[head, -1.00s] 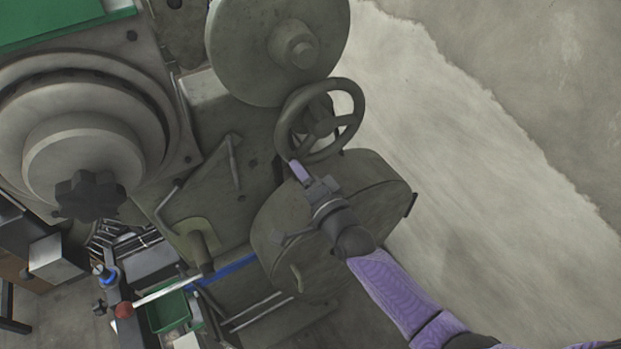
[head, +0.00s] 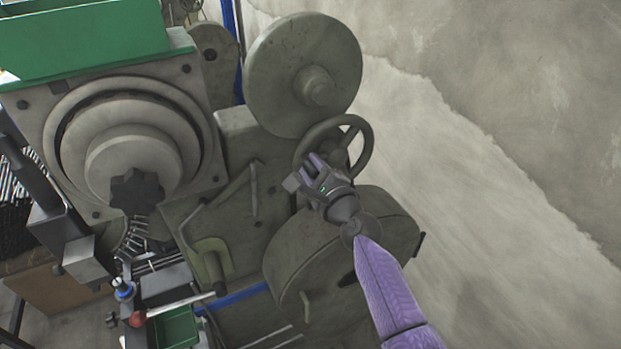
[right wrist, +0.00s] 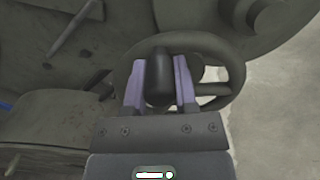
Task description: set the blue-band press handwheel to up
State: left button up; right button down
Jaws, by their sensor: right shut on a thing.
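The press handwheel (head: 367,149) is a dark grey-green spoked wheel on the machine's right side in the head view. Its rim also shows in the right wrist view (right wrist: 236,72). A black upright handle (right wrist: 159,88) stands at the near side of the rim. My right gripper (head: 308,168) is at the lower left of the wheel, and in the right wrist view its two purple fingers (right wrist: 158,66) are closed on either side of the handle. A blue band (head: 243,296) runs low on the press body. My left gripper is not in view.
A large round disc (head: 290,75) sits just above the handwheel, and a drum-like housing (head: 300,270) lies just below my right gripper. A lever with a red knob (head: 137,320) projects at lower left. Open floor (head: 470,220) lies to the right.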

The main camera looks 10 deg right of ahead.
jog(key=shift+w+d+r+m+p, duration=0.1)
jog(key=shift+d+r+m+p, duration=0.2)
jog(key=shift+r+m, duration=0.25)
jog(key=shift+w+d+r+m+p, duration=0.1)
jog(key=shift+d+r+m+p, duration=0.05)
jog(key=shift+r+m+p, duration=0.35)
jog(key=shift+w+d+r+m+p, duration=0.1)
jog(key=shift+d+r+m+p, duration=0.15)
jog(key=shift+m, duration=0.4)
jog(key=shift+w+d+r+m+p, duration=0.1)
jog(key=shift+d+r+m+p, duration=0.15)
jog(key=shift+m, duration=0.35)
jog(key=shift+c, duration=2)
grip_release()
jog(key=shift+d+f, duration=0.1)
jog(key=shift+d, duration=0.05)
jog(key=shift+s, duration=0.1)
jog(key=p, duration=0.2)
send_near(313, 142)
jog(key=v, duration=0.4)
